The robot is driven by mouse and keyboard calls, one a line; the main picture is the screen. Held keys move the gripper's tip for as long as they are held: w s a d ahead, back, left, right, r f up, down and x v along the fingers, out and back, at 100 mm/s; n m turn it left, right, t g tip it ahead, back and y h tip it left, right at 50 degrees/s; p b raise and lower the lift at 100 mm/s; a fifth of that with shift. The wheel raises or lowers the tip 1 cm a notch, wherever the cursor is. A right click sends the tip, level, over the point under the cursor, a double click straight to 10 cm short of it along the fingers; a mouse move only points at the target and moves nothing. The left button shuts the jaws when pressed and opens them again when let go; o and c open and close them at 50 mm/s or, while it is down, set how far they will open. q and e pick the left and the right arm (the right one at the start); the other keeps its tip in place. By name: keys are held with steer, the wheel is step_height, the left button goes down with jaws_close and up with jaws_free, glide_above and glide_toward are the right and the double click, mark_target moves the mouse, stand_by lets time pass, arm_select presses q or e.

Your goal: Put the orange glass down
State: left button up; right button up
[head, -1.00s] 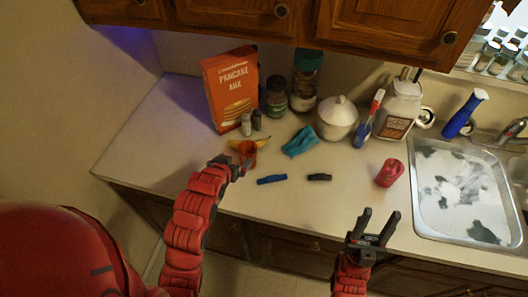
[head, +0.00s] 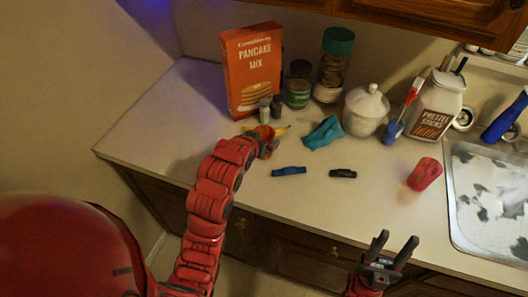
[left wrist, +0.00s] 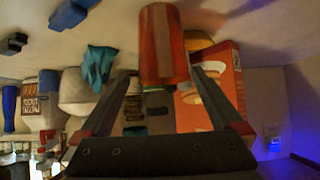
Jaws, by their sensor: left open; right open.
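The orange glass (head: 268,140) is at the counter's left part, in front of the pancake mix box. In the left wrist view the glass (left wrist: 163,45) shows between and just beyond the spread fingers, with a gap on each side. My left gripper (left wrist: 162,78) is open; in the head view it is mostly hidden behind its own red arm, right beside the glass. The glass appears upright by the counter surface; its base contact is hard to make out. My right gripper (head: 391,247) is open and empty, in front of the counter edge.
Behind the glass are the pancake mix box (head: 252,72), shakers, jars and a banana (head: 283,130). To the right are a teal cloth (head: 323,132), blue (head: 289,171) and black (head: 343,173) small items, a white sugar bowl (head: 364,112) and a red cup (head: 425,173). The front left counter is clear.

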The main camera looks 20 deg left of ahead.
mark_target(267, 136)
arm_select(q)
steer(key=shift+w+f+p, duration=0.2)
steer(key=shift+w+p, duration=0.1)
steer(key=shift+w, duration=0.3)
steer(key=shift+x, duration=0.75)
steer(key=p+x, duration=0.1)
steer(key=x, duration=0.1)
steer(key=p+x, duration=0.2)
steer(key=shift+s+a+f+p, duration=0.2)
steer(key=shift+s+f+p, duration=0.05)
steer(key=shift+f+p, duration=0.05)
steer(key=shift+w+f, duration=0.5)
steer(key=c, duration=1.5)
